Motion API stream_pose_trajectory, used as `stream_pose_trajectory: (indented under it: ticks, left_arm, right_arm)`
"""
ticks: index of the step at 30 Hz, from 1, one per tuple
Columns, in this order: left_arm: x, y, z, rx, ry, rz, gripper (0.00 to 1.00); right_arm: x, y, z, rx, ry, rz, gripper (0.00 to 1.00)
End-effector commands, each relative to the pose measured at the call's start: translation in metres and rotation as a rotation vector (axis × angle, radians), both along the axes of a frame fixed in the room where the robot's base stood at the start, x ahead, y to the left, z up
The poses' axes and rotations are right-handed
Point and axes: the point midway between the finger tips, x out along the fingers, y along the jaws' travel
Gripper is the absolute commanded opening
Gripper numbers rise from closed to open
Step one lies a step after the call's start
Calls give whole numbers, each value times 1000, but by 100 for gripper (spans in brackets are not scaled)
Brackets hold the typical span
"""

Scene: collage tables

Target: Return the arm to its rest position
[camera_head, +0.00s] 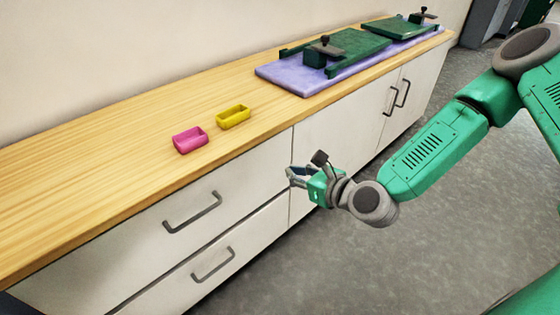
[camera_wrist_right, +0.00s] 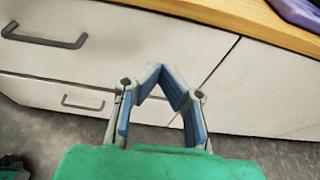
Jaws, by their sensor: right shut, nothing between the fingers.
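My right gripper (camera_head: 297,176) is in front of the cabinet, below the counter's front edge and apart from it. It also shows in the right wrist view (camera_wrist_right: 161,70), where its fingertips meet with nothing between them. My green right arm (camera_head: 430,155) comes in from the right side of the head view. My left gripper is in neither view.
A wooden counter (camera_head: 90,165) holds a magenta bin (camera_head: 190,141), a yellow bin (camera_head: 234,117), and a purple mat (camera_head: 275,76) under green boards (camera_head: 350,45). White drawers with handles (camera_head: 192,212) stand below. Grey floor (camera_head: 400,265) in front is clear.

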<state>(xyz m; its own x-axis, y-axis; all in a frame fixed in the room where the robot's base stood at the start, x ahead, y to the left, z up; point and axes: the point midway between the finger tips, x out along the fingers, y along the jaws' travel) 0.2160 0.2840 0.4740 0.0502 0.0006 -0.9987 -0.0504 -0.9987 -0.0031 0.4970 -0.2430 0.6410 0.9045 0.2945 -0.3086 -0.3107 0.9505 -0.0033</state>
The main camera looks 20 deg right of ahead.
Motion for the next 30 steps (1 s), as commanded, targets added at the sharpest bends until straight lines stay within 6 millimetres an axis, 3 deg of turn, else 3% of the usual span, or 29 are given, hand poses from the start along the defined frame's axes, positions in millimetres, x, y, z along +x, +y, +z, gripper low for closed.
stream_pose_trajectory:
  ticks: [7, 11, 16, 20, 24, 30]
  left_arm:
    - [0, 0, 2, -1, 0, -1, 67]
    - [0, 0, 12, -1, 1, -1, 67]
    - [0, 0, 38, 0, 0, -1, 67]
    - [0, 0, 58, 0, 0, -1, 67]
    - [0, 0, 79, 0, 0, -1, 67]
    - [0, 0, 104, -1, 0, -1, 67]
  right_arm:
    - [-6, 0, 1, -13, 3, 9, 0]
    - [-23, 20, -8, -162, 31, 116, 0]
    - [-83, 56, -37, -606, 74, 485, 0]
    - [-140, 61, -57, -972, 60, 862, 0]
    - [-199, 45, -67, -1318, -7, 1307, 0]
    - [-257, 0, -60, -1649, -164, 1919, 0]
